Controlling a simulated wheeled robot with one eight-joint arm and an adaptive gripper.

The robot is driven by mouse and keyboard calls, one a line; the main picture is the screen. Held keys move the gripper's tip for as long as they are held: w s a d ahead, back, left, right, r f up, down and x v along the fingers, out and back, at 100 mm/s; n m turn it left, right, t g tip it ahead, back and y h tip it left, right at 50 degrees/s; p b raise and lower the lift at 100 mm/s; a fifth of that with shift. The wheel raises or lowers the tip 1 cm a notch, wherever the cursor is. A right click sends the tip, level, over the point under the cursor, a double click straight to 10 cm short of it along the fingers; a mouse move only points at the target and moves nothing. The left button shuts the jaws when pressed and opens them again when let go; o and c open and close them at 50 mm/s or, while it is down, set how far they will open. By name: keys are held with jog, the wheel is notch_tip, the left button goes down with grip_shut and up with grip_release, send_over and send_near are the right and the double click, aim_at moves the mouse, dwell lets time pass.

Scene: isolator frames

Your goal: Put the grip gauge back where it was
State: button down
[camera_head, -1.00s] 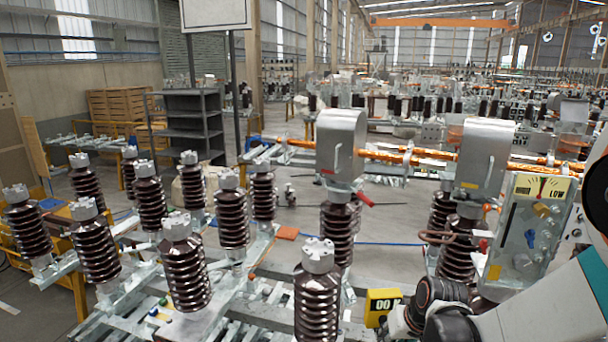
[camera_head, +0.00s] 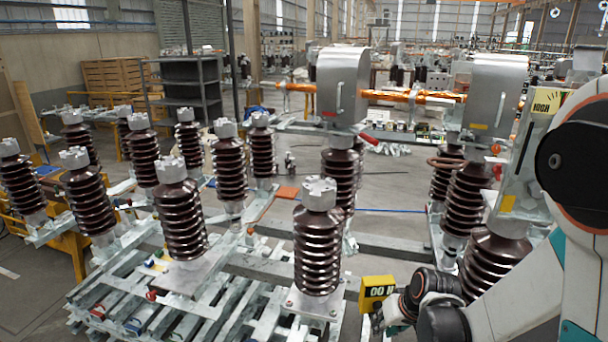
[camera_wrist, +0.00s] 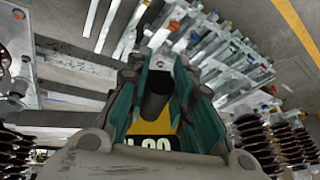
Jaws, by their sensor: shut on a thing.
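The grip gauge is a yellow box with a black display panel showing white digits (camera_head: 376,291). In the head view it sits at the end of my gripper (camera_head: 402,300), low and right of centre, beside the front brown insulator (camera_head: 318,240). In the wrist view the gauge (camera_wrist: 150,128) lies between the two teal-padded fingers of my gripper (camera_wrist: 157,95), which are shut on it. Part of the gauge is hidden by the fingers and wrist. It appears held in the air.
Several ribbed brown insulators (camera_head: 181,225) stand on galvanized frames at left and centre. Grey metal housings (camera_head: 342,85) sit behind. Steel rails (camera_head: 225,315) and small parts lie below.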

notch_tip(320, 180, down, 20)
jog(key=b, duration=1.9)
jog(key=shift+f, duration=0.15)
